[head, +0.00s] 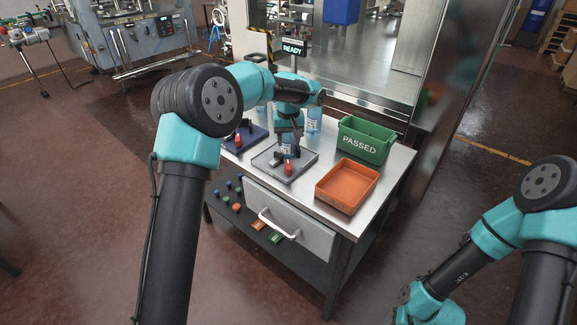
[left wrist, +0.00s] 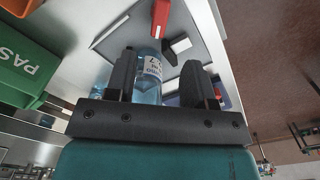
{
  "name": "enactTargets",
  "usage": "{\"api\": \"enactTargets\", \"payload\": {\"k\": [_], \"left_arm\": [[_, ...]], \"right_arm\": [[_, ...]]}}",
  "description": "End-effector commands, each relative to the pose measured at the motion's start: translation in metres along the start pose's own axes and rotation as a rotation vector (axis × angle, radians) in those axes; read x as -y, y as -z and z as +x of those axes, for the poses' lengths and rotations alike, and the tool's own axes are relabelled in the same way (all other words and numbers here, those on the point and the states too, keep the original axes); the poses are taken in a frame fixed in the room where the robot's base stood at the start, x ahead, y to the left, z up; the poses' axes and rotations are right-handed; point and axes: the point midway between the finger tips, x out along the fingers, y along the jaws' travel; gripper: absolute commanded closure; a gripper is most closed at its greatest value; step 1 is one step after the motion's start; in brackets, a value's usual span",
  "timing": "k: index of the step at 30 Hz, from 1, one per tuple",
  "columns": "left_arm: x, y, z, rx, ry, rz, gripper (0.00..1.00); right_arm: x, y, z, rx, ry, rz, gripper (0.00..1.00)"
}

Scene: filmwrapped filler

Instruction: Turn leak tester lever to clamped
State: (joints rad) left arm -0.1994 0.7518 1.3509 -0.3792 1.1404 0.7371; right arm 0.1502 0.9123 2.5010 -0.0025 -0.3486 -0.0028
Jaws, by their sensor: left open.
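The leak tester is a grey plate (head: 264,160) on the steel table, with a red lever (head: 288,168) near its front. The red lever also shows at the top of the left wrist view (left wrist: 160,18). A clear bluish bottle with a white label (left wrist: 150,78) stands at the tester. My left gripper (head: 287,132) is above the plate, pointing down. In the left wrist view its open fingers (left wrist: 159,62) appear on either side of the bottle; I cannot tell whether they touch it. The lever is beyond the fingertips, apart from them.
A blue plate (head: 246,137) with another red lever (head: 238,141) is to the left. A green PASSED bin (head: 363,141) and an orange tray (head: 346,186) stand to the right. A display reading READY (head: 293,50) is behind. More bottles (head: 314,118) stand at the back.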

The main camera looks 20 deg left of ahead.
Motion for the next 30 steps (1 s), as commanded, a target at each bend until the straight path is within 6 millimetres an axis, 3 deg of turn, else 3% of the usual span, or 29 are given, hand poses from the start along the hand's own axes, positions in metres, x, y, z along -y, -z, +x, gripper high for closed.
{"api": "enactTargets", "payload": {"k": [18, 23, 30], "left_arm": [[0.000, 0.000, 0.102, 0.001, 0.001, 0.000, 0.51], [0.000, 0.000, 0.114, 0.001, 0.000, 0.000, 0.51], [0.000, 0.000, 0.116, -0.001, -0.001, 0.000, 0.51]], "right_arm": [[0.000, 0.000, 0.000, 0.000, 0.000, 0.000, 0.57], [0.000, 0.000, 0.000, 0.000, 0.000, 0.000, 0.57], [0.000, 0.000, 0.000, 0.000, 0.000, 0.000, 0.57]]}}
